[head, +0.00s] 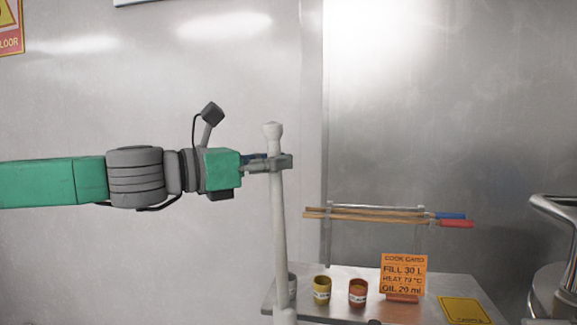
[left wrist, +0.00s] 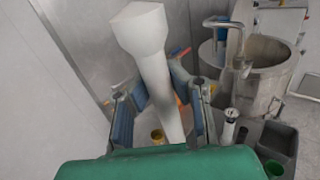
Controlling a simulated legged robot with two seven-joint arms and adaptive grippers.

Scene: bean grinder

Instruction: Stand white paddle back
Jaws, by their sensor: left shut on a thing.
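The white paddle (head: 279,235) stands nearly upright in the head view, its knobbed top end up and its lower part running out of the bottom of the picture. My left gripper (head: 280,163) is shut around its shaft a little below the knob. In the left wrist view the white paddle (left wrist: 150,55) passes between the blue-padded fingers of the left gripper (left wrist: 162,105). The paddle's lower end is hidden. My right gripper is not in view.
A metal table (head: 450,285) holds a yellow cup (head: 321,290), a red-brown cup (head: 357,292) and an orange cook card (head: 403,274). Behind it, a rack carries wooden-shafted tools (head: 380,215) with blue and red ends. A large metal pot (left wrist: 265,75) stands at right.

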